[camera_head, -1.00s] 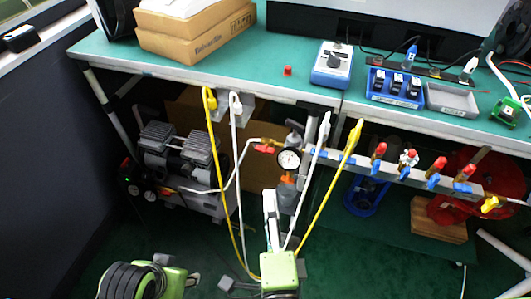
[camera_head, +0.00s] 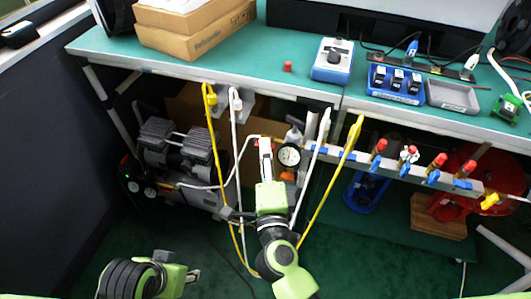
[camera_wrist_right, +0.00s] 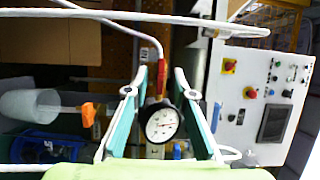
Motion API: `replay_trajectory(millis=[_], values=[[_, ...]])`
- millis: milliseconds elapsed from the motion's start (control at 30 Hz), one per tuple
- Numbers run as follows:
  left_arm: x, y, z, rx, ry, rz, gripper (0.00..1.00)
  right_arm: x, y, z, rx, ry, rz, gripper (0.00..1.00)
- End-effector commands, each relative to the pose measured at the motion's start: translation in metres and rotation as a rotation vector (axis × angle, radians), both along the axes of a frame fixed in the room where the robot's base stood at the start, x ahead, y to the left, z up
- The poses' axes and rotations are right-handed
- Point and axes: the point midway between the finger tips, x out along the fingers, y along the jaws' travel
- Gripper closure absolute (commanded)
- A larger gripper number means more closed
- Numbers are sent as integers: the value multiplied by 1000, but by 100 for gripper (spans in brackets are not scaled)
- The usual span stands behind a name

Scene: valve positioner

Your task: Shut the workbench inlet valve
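The inlet valve's red handle (camera_head: 265,143) is on the brass fitting left of the round pressure gauge (camera_head: 289,156), under the bench edge. My right gripper (camera_head: 266,150) reaches up to it from below and partly hides it. In the right wrist view the two fingers of the right gripper (camera_wrist_right: 160,76) are apart. The red handle (camera_wrist_right: 165,82) shows between them, with the gauge (camera_wrist_right: 162,123) nearer the palm. Contact cannot be told. My left gripper (camera_head: 192,276) is low at the left, away from the valve; its fingers are too small to judge.
Yellow and white hoses (camera_head: 233,150) hang on both sides of my right arm. A manifold (camera_head: 400,172) with several red and blue valves runs to the right. A compressor (camera_head: 175,160) stands under the bench at the left. The green floor in front is mostly clear.

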Motion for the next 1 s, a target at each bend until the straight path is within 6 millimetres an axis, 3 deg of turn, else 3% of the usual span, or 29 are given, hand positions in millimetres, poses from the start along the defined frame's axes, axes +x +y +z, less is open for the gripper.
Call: replay_trajectory(millis=[100, 200, 533, 1000], values=[[0, 0, 1, 0, -1, 0, 60, 0, 0, 0, 0, 0, 0, 76], [0, 0, 1, 0, -2, 0, 60, 0, 0, 0, 0, 0, 0, 100], [4, -1, 1, -2, -12, 0, 60, 0, 0, 1, -6, 3, 0, 100], [13, -4, -89, 2, 47, -7, 60, 0, 0, 3, -65, 22, -2, 100]])
